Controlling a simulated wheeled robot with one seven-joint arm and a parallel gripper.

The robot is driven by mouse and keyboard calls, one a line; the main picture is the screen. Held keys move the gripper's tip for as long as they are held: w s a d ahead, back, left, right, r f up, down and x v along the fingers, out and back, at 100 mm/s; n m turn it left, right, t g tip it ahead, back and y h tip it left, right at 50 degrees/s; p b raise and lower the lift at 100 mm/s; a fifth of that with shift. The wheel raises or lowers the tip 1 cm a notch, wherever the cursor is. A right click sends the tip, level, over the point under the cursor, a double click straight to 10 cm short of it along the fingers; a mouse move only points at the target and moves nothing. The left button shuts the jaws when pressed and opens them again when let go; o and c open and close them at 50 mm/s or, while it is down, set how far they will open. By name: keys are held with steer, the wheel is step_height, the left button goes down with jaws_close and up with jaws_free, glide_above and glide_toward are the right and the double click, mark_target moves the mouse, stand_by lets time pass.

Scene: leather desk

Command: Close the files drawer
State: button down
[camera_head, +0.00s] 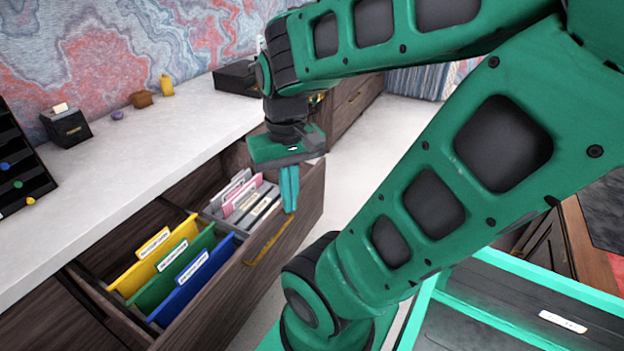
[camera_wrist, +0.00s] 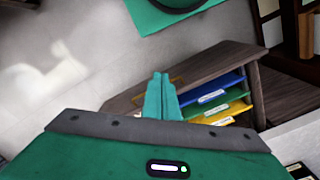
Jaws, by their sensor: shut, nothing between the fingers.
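The files drawer (camera_head: 228,300) is pulled out from the wooden desk below the white top. It holds yellow (camera_head: 135,275), green (camera_head: 158,288) and blue (camera_head: 190,291) folders with label tabs, and grey and pink files (camera_head: 243,203) at its far end. A yellow handle (camera_head: 270,241) is on its front. My gripper (camera_head: 289,208) is shut and empty, pointing down at the drawer front's upper edge near the far end, beyond the handle. I cannot tell whether it touches. In the wrist view, the shut fingers (camera_wrist: 160,78) overlap the drawer front (camera_wrist: 205,68).
The white desk top (camera_head: 150,148) carries a black box (camera_head: 65,125), small ornaments (camera_head: 140,99) and a black rack (camera_head: 20,165) at left. Pale floor (camera_head: 375,150) is clear beyond the drawer. A dark drawer unit (camera_head: 355,105) stands at the back.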

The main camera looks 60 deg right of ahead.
steer(key=m+t+h, duration=0.4)
steer(key=m+t, duration=0.2)
steer(key=m, duration=0.3)
glide_toward(311, 181)
step_height(311, 181, down, 4)
steer(key=s+d, duration=0.1)
steer(key=s, duration=0.1)
steer(key=shift+w+d+f, duration=0.1)
steer(key=shift+w+d, duration=0.1)
steer(key=shift+w, duration=1.8)
